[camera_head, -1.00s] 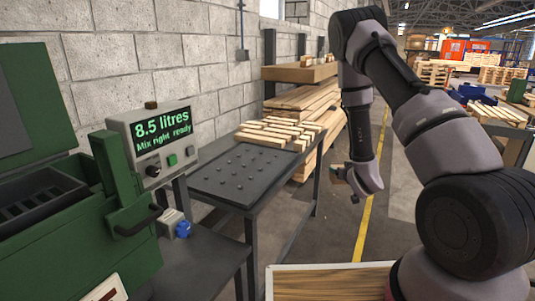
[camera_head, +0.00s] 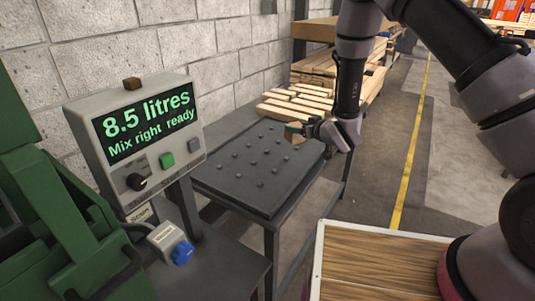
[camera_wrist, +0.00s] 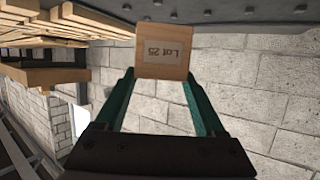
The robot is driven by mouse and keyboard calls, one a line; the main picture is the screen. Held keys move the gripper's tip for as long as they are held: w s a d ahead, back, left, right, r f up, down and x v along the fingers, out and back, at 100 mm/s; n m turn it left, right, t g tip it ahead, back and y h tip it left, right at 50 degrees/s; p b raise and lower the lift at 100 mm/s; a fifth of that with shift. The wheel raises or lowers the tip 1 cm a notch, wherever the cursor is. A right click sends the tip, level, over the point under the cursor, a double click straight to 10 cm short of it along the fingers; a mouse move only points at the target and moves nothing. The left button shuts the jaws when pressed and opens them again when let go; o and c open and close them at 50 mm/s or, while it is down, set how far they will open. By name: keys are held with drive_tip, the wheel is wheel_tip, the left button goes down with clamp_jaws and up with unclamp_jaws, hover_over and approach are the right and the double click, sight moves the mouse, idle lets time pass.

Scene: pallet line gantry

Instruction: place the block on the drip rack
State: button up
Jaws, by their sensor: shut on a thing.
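The block (camera_head: 295,135) is a small light-wood piece. My gripper (camera_head: 297,128) is shut on it, with one teal finger on each side in the wrist view (camera_wrist: 160,78). The drip rack (camera_head: 222,178) is a dark flat tray with several round studs on a dark table. In the head view the block is in front of the rack's far right part and appears raised above it. I cannot tell the exact gap. The rack's studded surface crosses the top of the wrist view (camera_wrist: 215,17).
Cut planks (camera_head: 298,103) lie beyond the rack. Green equipment (camera_head: 70,240) and a blue-knobbed box (camera_head: 170,242) are at left. The rack's top looks clear.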

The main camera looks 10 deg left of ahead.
drive_tip(key=n+g+y, duration=0.1)
drive_tip(key=n, duration=0.1)
hover_over(276, 168)
drive_tip(key=shift+a+f, duration=0.2)
drive_tip(key=shift+f, duration=4.5)
drive_tip(key=shift+f, duration=0.1)
drive_tip(key=o, duration=1.5)
drive_tip(key=shift+o, duration=0.2)
drive_tip(key=shift+g+y, duration=0.3)
drive_tip(key=shift+s+d+r, duration=0.15)
drive_tip(key=shift+d+r, duration=0.05)
drive_tip(key=v, duration=1.1)
drive_tip(key=shift+s+d+r, duration=0.1)
drive_tip(key=shift+s, duration=0.1)
